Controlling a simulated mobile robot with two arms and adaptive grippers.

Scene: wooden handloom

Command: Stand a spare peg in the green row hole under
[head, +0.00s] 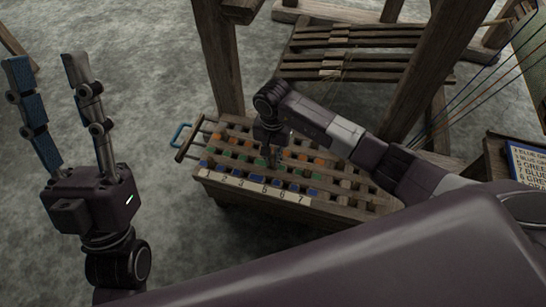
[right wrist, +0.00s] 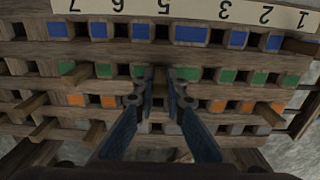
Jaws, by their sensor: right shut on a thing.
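The wooden peg board (head: 345,200) has blue, green and orange rows of squares and holes, with a number strip (head: 258,189) along its front edge. My right gripper (head: 273,160) points down over the middle of the board. In the right wrist view its fingertips (right wrist: 162,76) are close together at the green row (right wrist: 227,76), near number 5. They are shut on a peg, which is mostly hidden between them; I cannot tell whether it is in a hole. My left gripper (head: 46,65) is open and empty, raised over the floor, far left of the board.
Several wooden pegs, such as one peg (right wrist: 42,130), stand in other holes. Loom posts (head: 219,60) and treadles (head: 345,55) stand behind. A lettered card (head: 530,165) is at the right.

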